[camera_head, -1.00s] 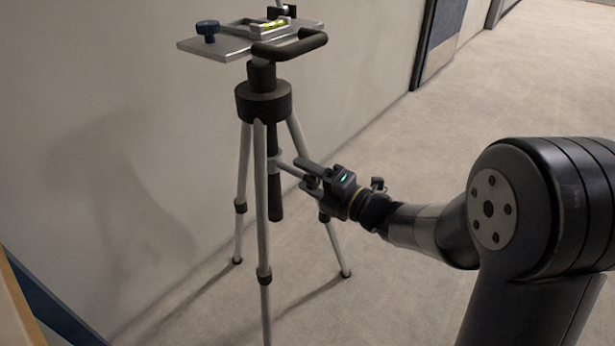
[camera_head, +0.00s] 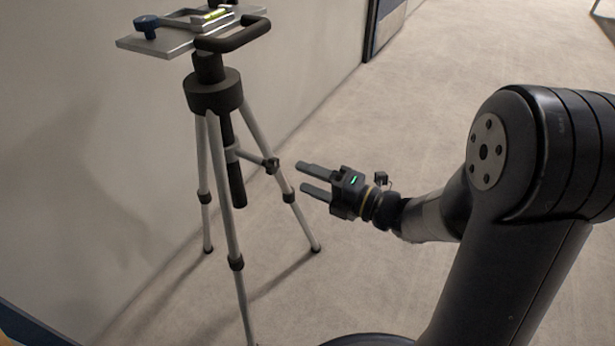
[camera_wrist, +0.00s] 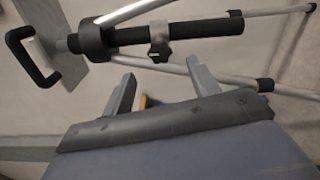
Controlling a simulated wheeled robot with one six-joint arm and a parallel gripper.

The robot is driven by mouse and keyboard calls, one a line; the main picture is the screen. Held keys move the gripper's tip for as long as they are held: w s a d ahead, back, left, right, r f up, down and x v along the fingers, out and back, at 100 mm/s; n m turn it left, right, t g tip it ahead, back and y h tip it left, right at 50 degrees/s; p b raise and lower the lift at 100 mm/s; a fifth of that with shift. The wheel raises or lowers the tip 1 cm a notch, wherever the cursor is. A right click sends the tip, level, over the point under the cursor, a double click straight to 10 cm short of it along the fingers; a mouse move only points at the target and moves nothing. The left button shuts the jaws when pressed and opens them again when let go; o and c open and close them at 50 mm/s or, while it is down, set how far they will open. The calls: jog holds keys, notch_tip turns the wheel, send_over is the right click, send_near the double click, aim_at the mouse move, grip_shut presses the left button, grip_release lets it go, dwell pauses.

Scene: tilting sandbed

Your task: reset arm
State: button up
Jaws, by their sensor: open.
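My gripper (camera_head: 308,179) is open in the head view, with its two fingers pointing left toward the tripod (camera_head: 216,150). Nothing is between the fingers. The nearest tripod part in the head view is a small dark knob (camera_head: 271,165) at the end of a side arm, with a gap between it and the fingertips. In the wrist view the two fingers of my gripper (camera_wrist: 162,82) are spread apart, and the knob (camera_wrist: 160,50) lies beyond them on the tripod's dark centre post (camera_wrist: 205,31).
A wall stands close behind at left. Carpeted floor (camera_head: 400,110) is open behind and right of my gripper.

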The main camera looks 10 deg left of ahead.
aim_at(276, 167)
jog(key=b+x, duration=0.2)
jog(key=x, duration=0.9)
jog(key=shift+b, duration=0.35)
jog(key=shift+d, duration=0.1)
